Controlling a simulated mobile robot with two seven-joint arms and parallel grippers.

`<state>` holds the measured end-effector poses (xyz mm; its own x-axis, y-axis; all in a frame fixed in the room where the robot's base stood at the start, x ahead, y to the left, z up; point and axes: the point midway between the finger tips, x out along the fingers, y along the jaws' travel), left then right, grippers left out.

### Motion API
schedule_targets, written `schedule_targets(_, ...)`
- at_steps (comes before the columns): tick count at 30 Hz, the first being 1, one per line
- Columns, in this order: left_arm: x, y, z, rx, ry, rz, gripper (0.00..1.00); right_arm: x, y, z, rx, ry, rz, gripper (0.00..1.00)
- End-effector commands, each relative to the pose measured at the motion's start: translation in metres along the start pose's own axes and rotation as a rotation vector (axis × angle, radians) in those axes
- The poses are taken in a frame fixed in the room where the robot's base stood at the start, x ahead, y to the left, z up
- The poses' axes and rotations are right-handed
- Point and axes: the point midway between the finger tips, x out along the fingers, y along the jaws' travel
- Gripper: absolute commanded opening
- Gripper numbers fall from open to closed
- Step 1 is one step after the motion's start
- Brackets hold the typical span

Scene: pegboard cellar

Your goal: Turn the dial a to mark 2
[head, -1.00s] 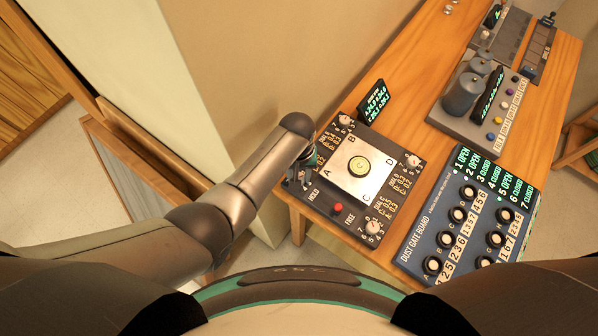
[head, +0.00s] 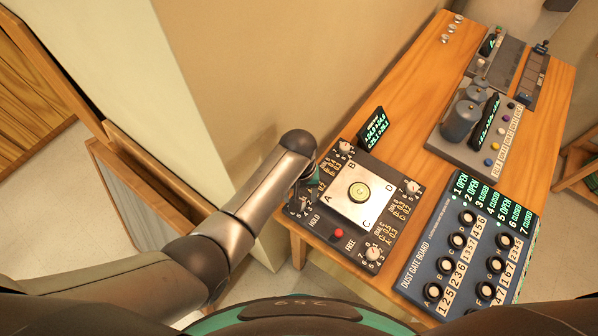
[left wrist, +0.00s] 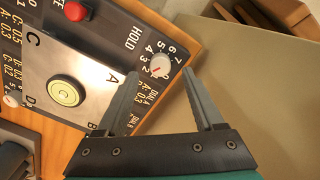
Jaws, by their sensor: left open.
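Dial A (left wrist: 160,65) is a small pale knob with a red mark, beside the letters DIAL A, with numbers from 2 to 7 visible around it. The red mark appears on the side toward 2, but its exact reading is unclear. In the left wrist view my left gripper (left wrist: 163,76) is open, one finger to each side of the knob; contact cannot be told. In the head view my left gripper (head: 302,203) is over the near-left corner of the dark dial panel (head: 318,232) and largely covers dial A. My right gripper is out of view.
The panel has a metal plate with a round yellow-green centre (head: 359,191), a red button (head: 338,234), other corner dials and a small display (head: 374,127). A blue dust gate board (head: 420,262) stands to the right. A wall (head: 240,80) rises behind the table.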

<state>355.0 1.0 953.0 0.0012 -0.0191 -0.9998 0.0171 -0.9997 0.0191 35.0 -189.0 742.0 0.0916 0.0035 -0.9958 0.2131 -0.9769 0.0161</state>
Motion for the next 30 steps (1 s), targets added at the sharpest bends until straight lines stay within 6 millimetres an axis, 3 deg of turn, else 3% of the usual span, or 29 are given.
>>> schedule_targets(6,-0.041,0.0,0.0,-0.001,0.001,0.001,0.69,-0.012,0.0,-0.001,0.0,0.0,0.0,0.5)
schedule_targets(18,-0.1,0.0,0.0,-0.001,0.001,0.001,0.69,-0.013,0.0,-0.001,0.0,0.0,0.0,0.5)
schedule_targets(30,-0.114,0.0,0.0,-0.001,-0.001,0.0,0.69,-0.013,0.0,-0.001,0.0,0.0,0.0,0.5)
